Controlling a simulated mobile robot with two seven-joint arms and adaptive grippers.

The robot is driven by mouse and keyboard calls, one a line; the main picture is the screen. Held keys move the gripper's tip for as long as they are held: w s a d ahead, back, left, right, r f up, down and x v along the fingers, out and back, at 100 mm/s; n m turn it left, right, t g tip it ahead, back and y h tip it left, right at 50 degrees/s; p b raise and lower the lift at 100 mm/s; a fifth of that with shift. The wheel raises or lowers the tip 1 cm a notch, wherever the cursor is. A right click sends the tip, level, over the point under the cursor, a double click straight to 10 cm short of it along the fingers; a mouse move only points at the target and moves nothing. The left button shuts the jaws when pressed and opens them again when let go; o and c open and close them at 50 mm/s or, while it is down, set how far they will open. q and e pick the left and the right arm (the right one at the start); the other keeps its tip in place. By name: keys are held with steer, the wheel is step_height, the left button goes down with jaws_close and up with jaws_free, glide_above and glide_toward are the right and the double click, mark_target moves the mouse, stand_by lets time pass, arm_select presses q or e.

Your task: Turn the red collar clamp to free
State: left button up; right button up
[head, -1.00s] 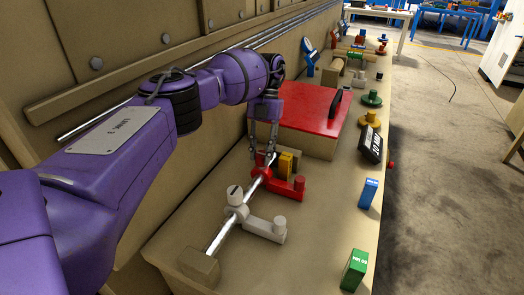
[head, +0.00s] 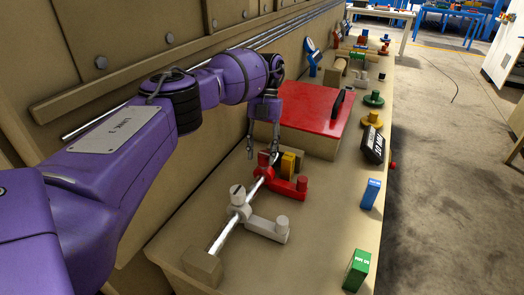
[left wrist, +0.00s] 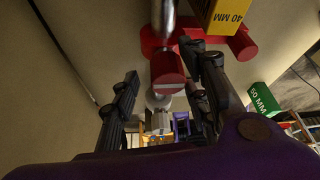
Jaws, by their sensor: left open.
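The red collar clamp (head: 288,186) sits on a bare metal rod, its arm reaching right to a short red post. Its red knob (head: 263,159) stands up on the collar and also shows in the left wrist view (left wrist: 167,69). A yellow block (head: 288,162), marked 40 MM in the left wrist view (left wrist: 229,14), stands right beside the clamp. My left gripper (head: 262,156) is open, with its fingers pointing down on either side of the knob. I cannot tell whether either finger touches it. My right gripper is not in view.
A white collar clamp (head: 262,222) sits nearer on the same rod. Behind is a red-topped box (head: 305,112). A green block (head: 356,270) and a blue block (head: 370,193) stand along the right bench edge. The bench between them and the clamps is clear.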

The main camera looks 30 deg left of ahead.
arm_select(q)
steer(key=shift+d, duration=0.1)
steer(key=shift+w+r, duration=0.2)
steer(key=shift+r, duration=0.15)
steer(key=v, duration=0.6)
steer(key=shift+a+r, duration=0.25)
steer(key=shift+r, duration=0.05)
steer(key=shift+d+f, duration=0.1)
